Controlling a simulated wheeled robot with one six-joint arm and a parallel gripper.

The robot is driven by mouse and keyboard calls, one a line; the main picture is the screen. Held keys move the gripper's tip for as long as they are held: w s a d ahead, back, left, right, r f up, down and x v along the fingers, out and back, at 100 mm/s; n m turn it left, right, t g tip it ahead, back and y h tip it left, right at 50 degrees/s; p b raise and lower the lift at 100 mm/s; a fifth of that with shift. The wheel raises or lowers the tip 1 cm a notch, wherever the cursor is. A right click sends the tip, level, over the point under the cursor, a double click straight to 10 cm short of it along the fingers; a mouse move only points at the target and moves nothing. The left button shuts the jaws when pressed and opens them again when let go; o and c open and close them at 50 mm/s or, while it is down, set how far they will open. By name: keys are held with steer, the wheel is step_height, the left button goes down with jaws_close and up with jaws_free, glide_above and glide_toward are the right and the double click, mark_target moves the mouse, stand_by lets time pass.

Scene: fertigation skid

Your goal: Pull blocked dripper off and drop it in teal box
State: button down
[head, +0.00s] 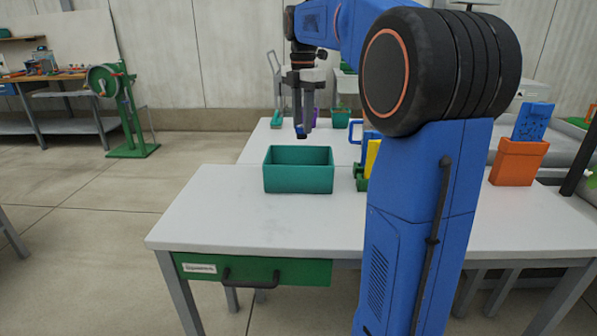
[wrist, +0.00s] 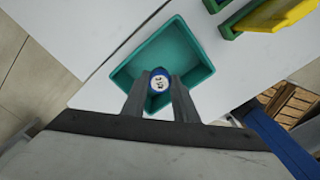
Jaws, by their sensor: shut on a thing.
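The teal box (head: 298,180) stands on the white table, open at the top; its inside looks empty where I can see it. It also shows in the wrist view (wrist: 200,58). My gripper (head: 302,128) is above the box, pointing down. In the wrist view my gripper (wrist: 159,90) is shut on a small blue round dripper (wrist: 159,76) with a pale marked face. The dripper appears over the box opening, held between the fingertips. In the head view the fingers mostly hide the dripper.
A green holder with a yellow piece (head: 372,158) stands right of the box, partly behind my arm. An orange container with a blue part (head: 518,160) is at the far right of the table. The table (head: 215,215) is clear left of the box.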

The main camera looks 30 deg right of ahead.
steer(key=shift+f, duration=0.5)
steer(key=c, duration=1.3)
jaws_free()
steer(key=shift+c, duration=0.2)
steer(key=shift+r, duration=0.1)
step_height(320, 180, up, 17)
steer(key=shift+r, duration=0.1)
